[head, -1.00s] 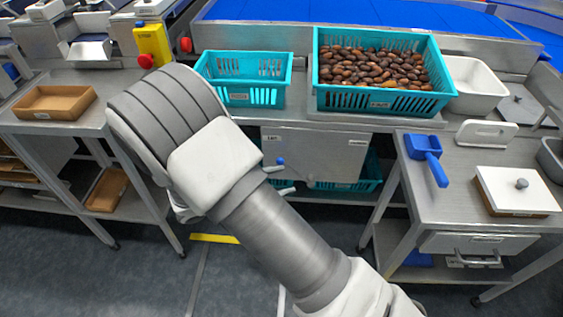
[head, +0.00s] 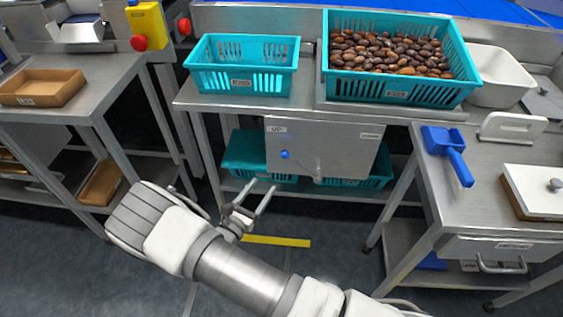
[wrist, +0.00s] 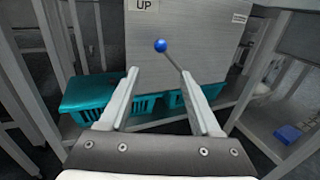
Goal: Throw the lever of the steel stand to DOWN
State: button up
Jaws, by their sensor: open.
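The steel stand's front panel (head: 340,152) hangs below the table top, with an UP label (head: 277,129) at its upper left. The lever's blue knob (head: 285,154) stands out below that label. In the wrist view the knob (wrist: 160,45) is at the upper end of a thin rod (wrist: 173,62), which slants down to the right; a DOWN label is not visible. My gripper (head: 264,185) is open and empty, in front of and below the panel. In the wrist view my gripper (wrist: 160,72) has its fingers spread, with the knob beyond the tips, apart from them.
Teal crates stand on top, one empty (head: 243,85) and one of dates (head: 390,92). More teal crates (head: 258,160) sit on the shelf below. A right-hand table holds a blue scoop (head: 447,140). A left table holds a brown tray (head: 42,101). Floor in front is open.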

jog(key=b+x, duration=0.2)
jog(key=x, duration=1)
jog(key=shift+w+b, duration=0.3)
jog(key=shift+w, duration=0.05)
jog(key=shift+d, duration=0.15)
grip_shut()
